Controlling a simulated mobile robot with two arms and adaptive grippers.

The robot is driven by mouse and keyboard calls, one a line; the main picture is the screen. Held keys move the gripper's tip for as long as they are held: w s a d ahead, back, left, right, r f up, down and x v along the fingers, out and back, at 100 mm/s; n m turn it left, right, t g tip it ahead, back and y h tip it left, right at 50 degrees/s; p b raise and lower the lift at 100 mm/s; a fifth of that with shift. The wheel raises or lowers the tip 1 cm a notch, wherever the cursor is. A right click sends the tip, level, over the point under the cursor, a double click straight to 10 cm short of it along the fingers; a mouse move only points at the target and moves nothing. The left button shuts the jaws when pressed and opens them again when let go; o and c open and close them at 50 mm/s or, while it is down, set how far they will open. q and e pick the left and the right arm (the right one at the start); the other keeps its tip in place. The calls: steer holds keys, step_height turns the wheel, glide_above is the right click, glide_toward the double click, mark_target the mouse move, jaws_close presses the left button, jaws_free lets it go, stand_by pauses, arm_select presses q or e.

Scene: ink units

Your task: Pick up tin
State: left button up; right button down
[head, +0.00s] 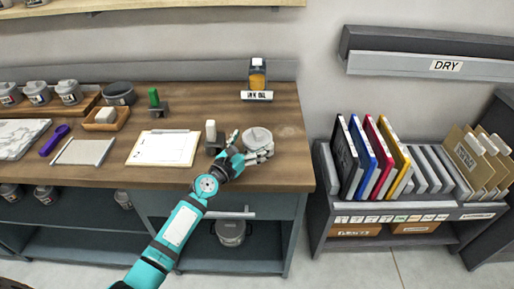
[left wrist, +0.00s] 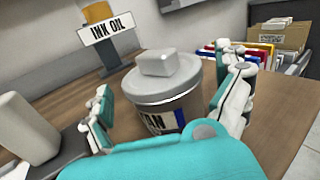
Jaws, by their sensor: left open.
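The tin (head: 257,137) is a round grey can with a lid, standing on the right part of the wooden bench. In the left wrist view the tin (left wrist: 165,92) shows a pale block-shaped knob on its lid and a label, partly hidden, reading "AN" with a blue patch. My left gripper (head: 246,152) is at the near side of the tin. In the left wrist view its open fingers (left wrist: 168,112) stand on either side of the tin. I cannot tell whether they touch it. My right gripper is not in view.
An ink oil bottle (head: 257,76) with its sign stands behind the tin. A white-topped block on a dark stand (head: 212,136) is close on the left. A clipboard (head: 163,148) lies farther left. A rack of coloured folders (head: 318,200) stands right of the bench.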

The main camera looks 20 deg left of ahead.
mark_target(264, 131)
arm_select(q)
steer(key=x, duration=0.3)
steer(key=shift+w+f, duration=0.1)
steer(key=shift+c, duration=0.5)
steer(key=c, duration=1.4)
steer(key=shift+r, duration=0.3)
